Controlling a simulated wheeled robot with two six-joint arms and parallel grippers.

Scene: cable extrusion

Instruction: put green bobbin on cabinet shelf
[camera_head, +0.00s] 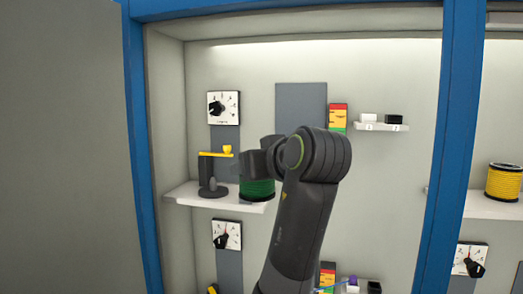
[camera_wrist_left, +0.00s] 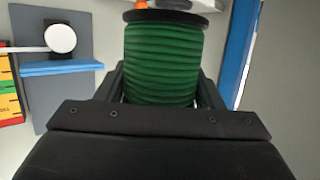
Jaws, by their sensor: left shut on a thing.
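The green bobbin (camera_head: 257,189) has dark flanges and stands upright at the right end of the white cabinet shelf (camera_head: 226,202). I cannot tell whether its base touches the shelf or hovers just above it. My left gripper (camera_head: 262,163) is shut on the bobbin, and its wrist partly covers the bobbin's top right. In the left wrist view the green winding (camera_wrist_left: 162,62) fills the space between the two dark fingers (camera_wrist_left: 162,88). My right gripper is not in view.
A dark post with a yellow arm (camera_head: 216,154) stands on the shelf just left of the bobbin. A dial (camera_head: 222,104) is above. A yellow bobbin (camera_head: 503,182) sits on another shelf to the right, beyond the blue cabinet post (camera_head: 455,120).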

